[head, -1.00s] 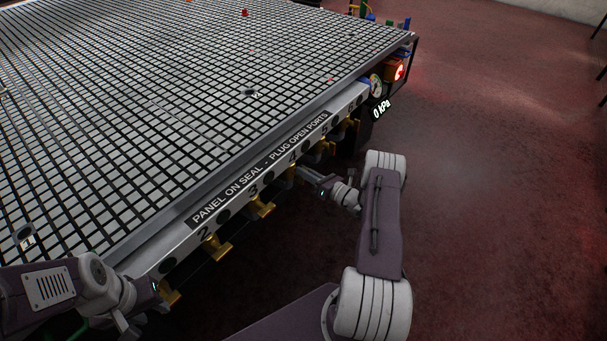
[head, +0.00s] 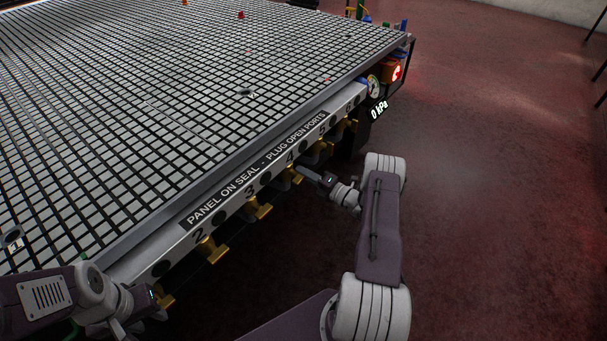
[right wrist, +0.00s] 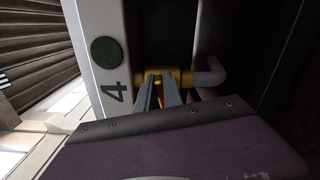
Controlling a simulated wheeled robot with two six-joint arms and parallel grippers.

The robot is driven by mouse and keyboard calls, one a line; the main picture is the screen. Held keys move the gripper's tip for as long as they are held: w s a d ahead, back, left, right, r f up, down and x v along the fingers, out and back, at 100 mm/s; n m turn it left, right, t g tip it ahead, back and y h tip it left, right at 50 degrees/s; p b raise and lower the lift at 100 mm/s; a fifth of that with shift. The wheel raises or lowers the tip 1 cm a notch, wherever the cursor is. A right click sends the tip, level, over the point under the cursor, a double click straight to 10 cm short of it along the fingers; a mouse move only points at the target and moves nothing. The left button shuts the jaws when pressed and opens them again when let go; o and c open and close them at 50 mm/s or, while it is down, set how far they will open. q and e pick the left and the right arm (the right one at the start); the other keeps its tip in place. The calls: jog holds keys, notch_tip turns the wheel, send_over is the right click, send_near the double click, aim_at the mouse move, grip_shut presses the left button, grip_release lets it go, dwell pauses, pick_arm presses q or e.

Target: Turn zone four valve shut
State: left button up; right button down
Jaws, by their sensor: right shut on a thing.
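The zone four valve is a small brass valve (head: 290,175) under the label 4 on the table's front rail. In the right wrist view the brass valve body (right wrist: 184,77) sits beside the number 4, with a grey bent pipe behind it. My right gripper (head: 301,171) is at this valve. In the right wrist view its two fingers (right wrist: 160,90) are close together on the valve's handle, which they mostly hide. My left gripper (head: 152,305) is at the lower left by the rail's near end; its jaws are unclear.
Other brass valves, such as zone three's (head: 259,207) and zone two's (head: 211,249), hang along the rail (head: 180,245). The gridded table top (head: 150,130) lies behind. A gauge (head: 374,86) and a 0 kPa display (head: 379,110) are at the far corner. The floor at right is clear.

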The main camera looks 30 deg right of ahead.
jog(key=shift+f+m, duration=0.25)
jog(key=shift+m, duration=1.25)
jog(key=c, duration=1.5)
grip_release()
jog(key=v, duration=0.9)
jog(key=shift+p, duration=0.4)
